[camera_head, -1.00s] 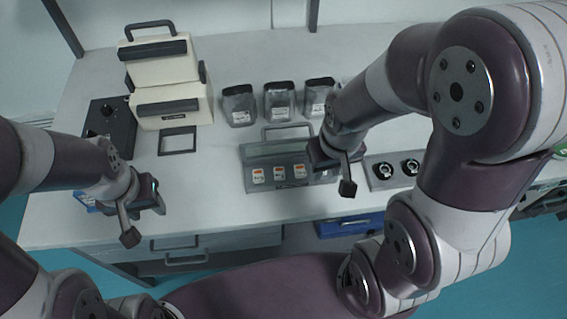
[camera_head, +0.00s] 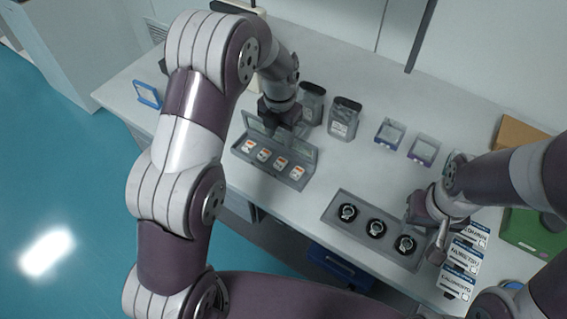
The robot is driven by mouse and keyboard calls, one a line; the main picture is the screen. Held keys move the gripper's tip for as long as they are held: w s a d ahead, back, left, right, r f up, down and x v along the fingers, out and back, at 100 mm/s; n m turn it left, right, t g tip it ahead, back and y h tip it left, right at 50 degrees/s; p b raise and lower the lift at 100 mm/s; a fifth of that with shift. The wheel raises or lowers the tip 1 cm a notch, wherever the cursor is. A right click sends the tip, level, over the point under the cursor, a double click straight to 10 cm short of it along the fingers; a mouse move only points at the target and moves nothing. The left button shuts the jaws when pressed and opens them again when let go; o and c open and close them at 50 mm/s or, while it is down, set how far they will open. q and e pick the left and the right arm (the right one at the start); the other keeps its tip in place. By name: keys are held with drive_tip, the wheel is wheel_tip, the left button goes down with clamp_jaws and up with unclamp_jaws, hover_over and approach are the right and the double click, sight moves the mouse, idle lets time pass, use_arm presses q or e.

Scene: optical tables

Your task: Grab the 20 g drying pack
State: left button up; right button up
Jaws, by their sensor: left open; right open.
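Several small white packs with orange marks (camera_head: 264,155) sit in a row in a grey case (camera_head: 240,151), whose lid is raised at the back. The weights printed on them are too small to read, so I cannot tell which is the 20 g drying pack. My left gripper (camera_head: 279,121) is open above the back of the case, near the lid, and hides part of it. Its fingertips are hard to make out. My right gripper (camera_head: 430,232) is open at the right, beside the tray of round black items, well away from the packs.
Dark-capped containers (camera_head: 344,119) stand behind the case. A grey tray (camera_head: 337,223) holds round black items. Blue-framed clear boxes (camera_head: 389,133) stand further back. Labelled white boxes (camera_head: 457,284) and a green box (camera_head: 530,232) are at the right. Bare table (camera_head: 345,172) lies between the case and the tray.

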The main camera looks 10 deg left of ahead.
use_arm(q)
approach(280, 163)
drive_tip(key=shift+s+a+f+p, duration=0.1)
drive_tip(key=shift+a+f+p, duration=0.3)
drive_tip(key=shift+a, duration=0.1)
drive_tip(key=f+p, duration=0.1)
drive_tip(key=f, duration=0.1)
drive_tip(key=d+f+p, duration=0.1)
drive_tip(key=f, duration=0.1)
drive_tip(key=shift+s+d+f, duration=0.1)
drive_tip(key=shift+f, duration=0.25)
drive_tip(key=f, duration=0.3)
drive_tip(key=shift+w+a, duration=0.2)
drive_tip(key=shift+d+r, duration=0.1)
drive_tip(key=shift+c, duration=0.9)
drive_tip(key=c, duration=0.6)
use_arm(e)
drive_tip(key=r, duration=0.3)
drive_tip(key=shift+a+r, duration=0.15)
drive_tip(key=shift+a, duration=0.25)
